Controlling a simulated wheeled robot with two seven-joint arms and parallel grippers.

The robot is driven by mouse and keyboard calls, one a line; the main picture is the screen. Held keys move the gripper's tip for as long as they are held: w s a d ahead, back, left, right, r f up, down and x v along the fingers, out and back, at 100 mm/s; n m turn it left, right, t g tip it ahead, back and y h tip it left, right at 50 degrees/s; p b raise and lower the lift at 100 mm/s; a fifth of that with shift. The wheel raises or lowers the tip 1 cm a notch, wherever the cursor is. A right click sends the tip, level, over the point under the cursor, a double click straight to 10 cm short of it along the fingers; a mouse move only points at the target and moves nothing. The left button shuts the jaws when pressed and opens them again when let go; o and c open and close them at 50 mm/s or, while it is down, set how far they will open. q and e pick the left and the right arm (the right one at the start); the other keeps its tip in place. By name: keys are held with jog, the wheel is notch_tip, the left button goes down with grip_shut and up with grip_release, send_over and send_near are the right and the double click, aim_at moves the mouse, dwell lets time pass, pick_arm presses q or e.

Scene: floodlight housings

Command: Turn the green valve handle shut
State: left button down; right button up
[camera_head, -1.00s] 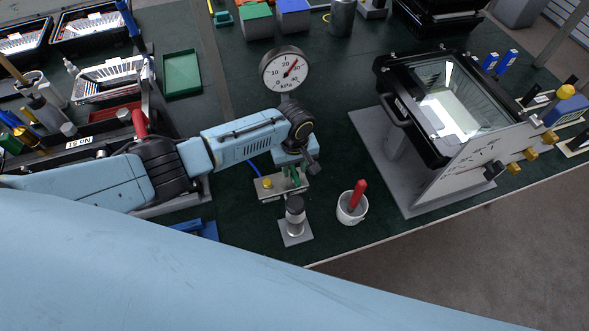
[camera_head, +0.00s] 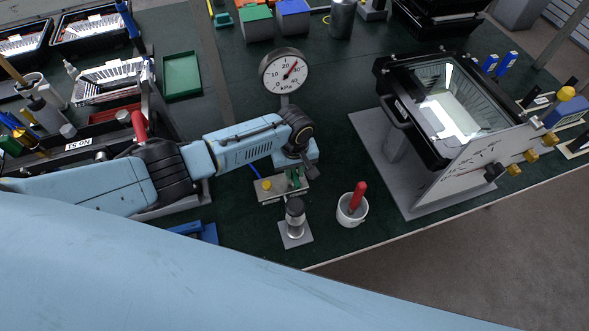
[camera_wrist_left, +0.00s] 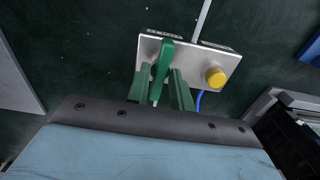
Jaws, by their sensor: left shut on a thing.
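The green valve handle (camera_wrist_left: 163,65) rises from a pale metal valve block (camera_wrist_left: 186,62) in the left wrist view. The handle stands between the two green fingers of my left gripper (camera_wrist_left: 166,88), which is shut on it. In the head view my left gripper (camera_head: 295,178) is at the valve block (camera_head: 270,188), its wrist hiding much of the handle. A round pressure gauge (camera_head: 284,72) marked kPa stands behind the block, its needle pointing to the upper right. My right gripper is not in view.
A yellow knob (camera_wrist_left: 215,77) sits on the block beside the handle. A capped jar (camera_head: 295,215) and a white cup (camera_head: 352,210) with a red-handled tool stand just in front. A floodlight housing (camera_head: 400,110) on a stand is to the right. The table edge runs close in front.

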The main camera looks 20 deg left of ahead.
pick_arm(q)
jog(key=m+p, duration=0.1)
jog(key=m, duration=0.3)
jog(key=shift+r, duration=0.1)
jog(key=m+p, duration=0.1)
jog(key=m, duration=0.4)
jog(key=shift+m, duration=0.4)
jog(key=m, duration=0.4)
jog(key=shift+p, duration=0.3)
jog(key=shift+m, duration=1.8)
jog(key=c, duration=1.4)
grip_release()
jog(key=shift+c, duration=0.2)
